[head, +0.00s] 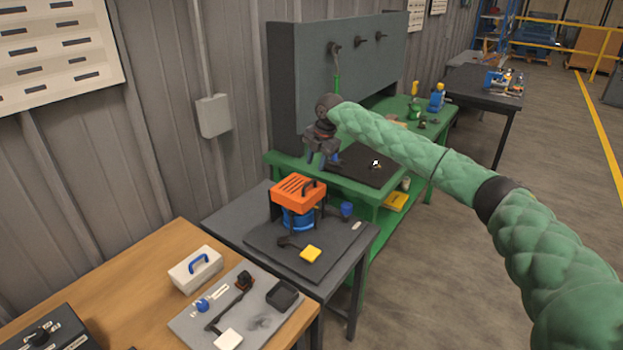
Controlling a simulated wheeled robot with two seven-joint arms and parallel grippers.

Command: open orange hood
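The orange hood (290,189) is a slatted box with a black handle (309,186) on its right side. It sits down over a blue round rotor body (297,220) on a dark base plate (335,248). My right gripper (321,158) reaches in from the right on a green padded arm. My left gripper is not in view.
A green workbench (285,160) with a tall grey back panel (300,80) stands behind. A wooden table (150,255) with a white box (190,275) is in front.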

